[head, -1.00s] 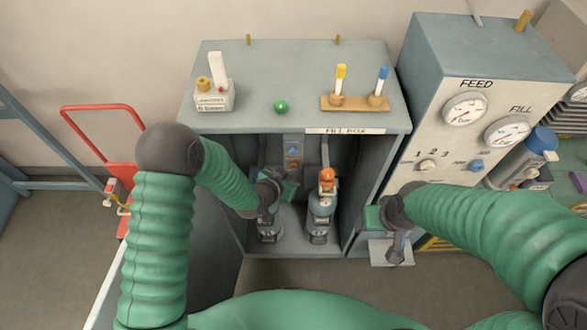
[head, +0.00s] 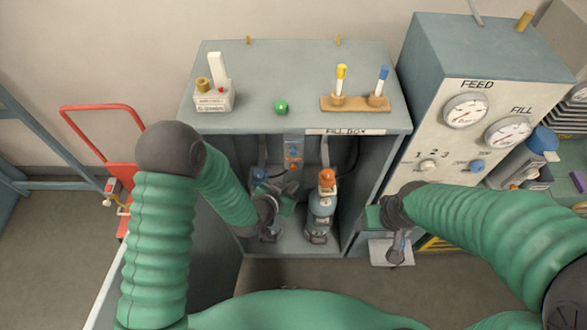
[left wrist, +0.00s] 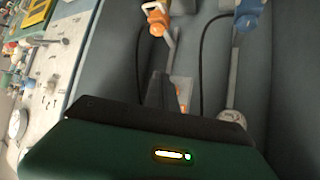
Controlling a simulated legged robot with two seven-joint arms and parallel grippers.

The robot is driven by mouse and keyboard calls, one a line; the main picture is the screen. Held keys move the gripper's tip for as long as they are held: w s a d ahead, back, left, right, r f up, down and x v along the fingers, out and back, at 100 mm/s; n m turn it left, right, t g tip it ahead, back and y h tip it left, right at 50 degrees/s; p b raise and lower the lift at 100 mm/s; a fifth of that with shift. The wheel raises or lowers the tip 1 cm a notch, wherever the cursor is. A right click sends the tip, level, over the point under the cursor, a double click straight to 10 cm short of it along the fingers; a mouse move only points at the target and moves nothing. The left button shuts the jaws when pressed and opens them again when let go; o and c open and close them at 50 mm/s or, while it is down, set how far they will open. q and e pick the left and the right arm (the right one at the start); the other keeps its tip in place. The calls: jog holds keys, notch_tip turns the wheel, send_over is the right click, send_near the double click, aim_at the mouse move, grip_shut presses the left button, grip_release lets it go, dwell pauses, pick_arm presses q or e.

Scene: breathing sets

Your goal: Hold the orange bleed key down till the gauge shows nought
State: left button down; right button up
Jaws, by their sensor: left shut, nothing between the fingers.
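Inside the fill box, an orange-topped cylinder (head: 320,205) stands at the right; its orange top (head: 327,178) also shows in the left wrist view (left wrist: 155,18). A small strip (head: 293,152) on the back wall carries small blue and orange parts; I cannot tell which orange part is the bleed key. My left gripper (head: 287,198) is shut and empty at the box's left, beside the orange-topped cylinder and apart from it. My right gripper (head: 374,217) hangs at the box's right side; its jaws are unclear. The FEED gauge (head: 466,110) and FILL gauge (head: 508,132) are too small to read.
A blue top (head: 258,174) shows behind my left arm, with its cylinder mostly hidden. The box side walls are close around my left gripper.

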pick_arm(q)
jog(key=s, duration=0.2)
jog(key=shift+s, duration=0.3)
jog(key=s+a+n+g+y+b, duration=0.35)
jog(key=a+b, duration=0.35)
jog(key=a, duration=0.6)
jog(key=s+a+r+n+g+y+b, duration=0.2)
jog(key=s+a, duration=0.4)
jog(key=s, duration=0.5)
jog(key=shift+s+r+g, duration=0.15)
jog(key=shift+r+g, duration=0.4)
jog(key=shift+r, duration=0.05)
jog(key=shift+s+n, duration=0.1)
jog(key=shift+n, duration=0.15)
